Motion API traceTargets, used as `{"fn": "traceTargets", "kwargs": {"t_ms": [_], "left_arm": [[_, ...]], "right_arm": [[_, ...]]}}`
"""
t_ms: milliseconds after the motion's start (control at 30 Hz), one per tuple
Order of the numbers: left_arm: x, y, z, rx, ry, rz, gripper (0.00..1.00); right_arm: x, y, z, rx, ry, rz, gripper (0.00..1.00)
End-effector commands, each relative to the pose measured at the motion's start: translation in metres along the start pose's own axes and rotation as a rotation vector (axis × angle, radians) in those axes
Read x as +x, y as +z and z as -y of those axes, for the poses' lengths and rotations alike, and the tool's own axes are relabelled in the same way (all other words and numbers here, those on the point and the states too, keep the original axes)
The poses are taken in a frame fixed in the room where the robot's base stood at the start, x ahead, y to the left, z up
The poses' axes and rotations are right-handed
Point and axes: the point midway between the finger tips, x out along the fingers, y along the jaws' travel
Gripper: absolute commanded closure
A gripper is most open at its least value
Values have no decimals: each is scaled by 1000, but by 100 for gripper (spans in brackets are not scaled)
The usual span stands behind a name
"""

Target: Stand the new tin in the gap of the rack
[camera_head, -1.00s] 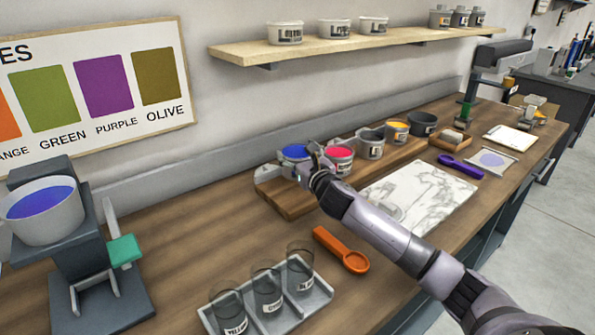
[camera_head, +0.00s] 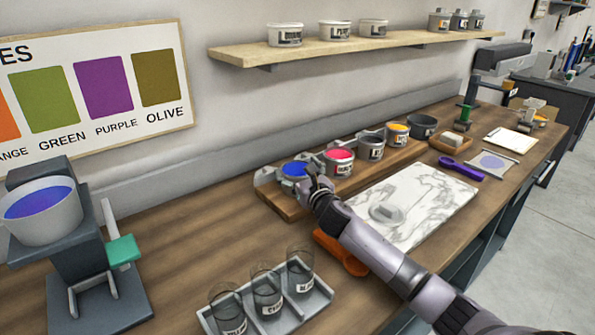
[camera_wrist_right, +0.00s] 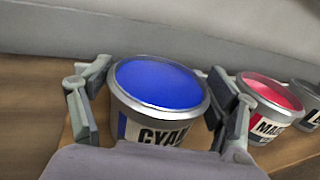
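A grey tin of blue paint (camera_head: 294,169) is at the left end of the wooden rack (camera_head: 285,207), beside the magenta tin (camera_head: 338,160). In the right wrist view the blue tin (camera_wrist_right: 160,85) is labelled CYAN, with the magenta tin (camera_wrist_right: 268,100) to its right. My right gripper (camera_head: 308,176) is at the blue tin; in the wrist view its fingers (camera_wrist_right: 150,108) stand either side, with a gap at the left finger, so it looks open around the tin. The tin's base is hidden. My left gripper is not in view.
Further grey, yellow and dark tins stand along the rack. A marble slab (camera_head: 430,200) and an orange scoop (camera_head: 342,252) lie in front, the scoop partly under my arm. A tray of glass cups (camera_head: 318,293) and a dispenser with a blue-filled pot (camera_head: 40,215) are at the left.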

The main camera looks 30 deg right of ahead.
Motion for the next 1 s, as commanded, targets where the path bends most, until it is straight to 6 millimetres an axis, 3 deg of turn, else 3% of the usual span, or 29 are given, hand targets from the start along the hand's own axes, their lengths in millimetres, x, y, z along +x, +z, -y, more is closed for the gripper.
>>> {"fn": "traceTargets", "kwargs": {"t_ms": [433, 533, 1000], "left_arm": [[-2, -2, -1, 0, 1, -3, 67], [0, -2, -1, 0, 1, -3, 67], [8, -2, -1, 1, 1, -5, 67]], "right_arm": [[0, 3, 0, 1, 0, 1, 10], [-8, 1, 0, -2, 1, -1, 10], [-96, 0, 0, -2, 2, -1, 10]]}}
